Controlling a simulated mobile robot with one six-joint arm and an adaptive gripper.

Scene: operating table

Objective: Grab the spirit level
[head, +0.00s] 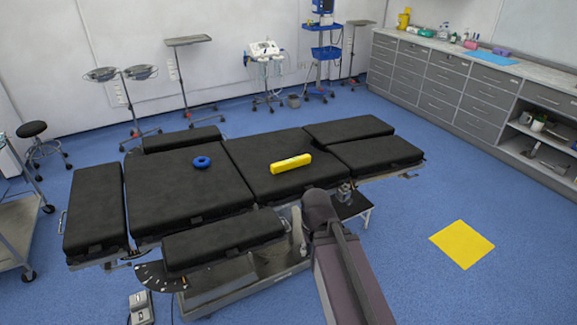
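A long yellow bar, which looks like the spirit level (291,164), lies on a black pad of the operating table (249,158). It lies flat, slightly tilted in the picture, right of the table's middle. Nothing touches it except the pad. My dark arm rises from the bottom edge, with its bend near the table's front edge, in front of and below the yellow bar. I cannot make out my gripper or its fingers in this view.
A blue ring (202,162) lies on the pad left of the bar. Trolleys and stands line the back wall. Grey drawer cabinets (440,86) run along the right. A yellow square (462,244) marks the open blue floor at right.

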